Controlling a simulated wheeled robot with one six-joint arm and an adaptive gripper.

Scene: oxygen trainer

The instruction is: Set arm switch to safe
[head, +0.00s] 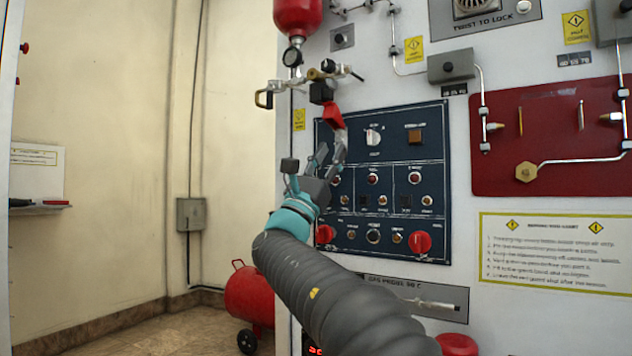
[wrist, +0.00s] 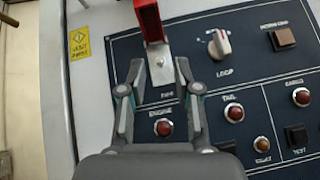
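A red switch guard (head: 333,115) stands raised at the upper left of the dark blue panel (head: 385,275). In the wrist view the guard (wrist: 149,20) is at the top, with a small metal toggle (wrist: 160,62) on a silver plate beneath it. The toggle's label is only partly readable, and I see no clear "arm" or "safe" marking. My gripper (head: 328,160) is in front of the panel's left part. Contact with the toggle cannot be told.
A white rotary knob (wrist: 219,45) labelled LOOP and a brown square button (wrist: 284,38) are right of the guard. Red lamps sit below. Valve fittings (head: 320,92) and a red bottle (head: 297,15) hang above. A red tank (head: 248,295) stands on the floor.

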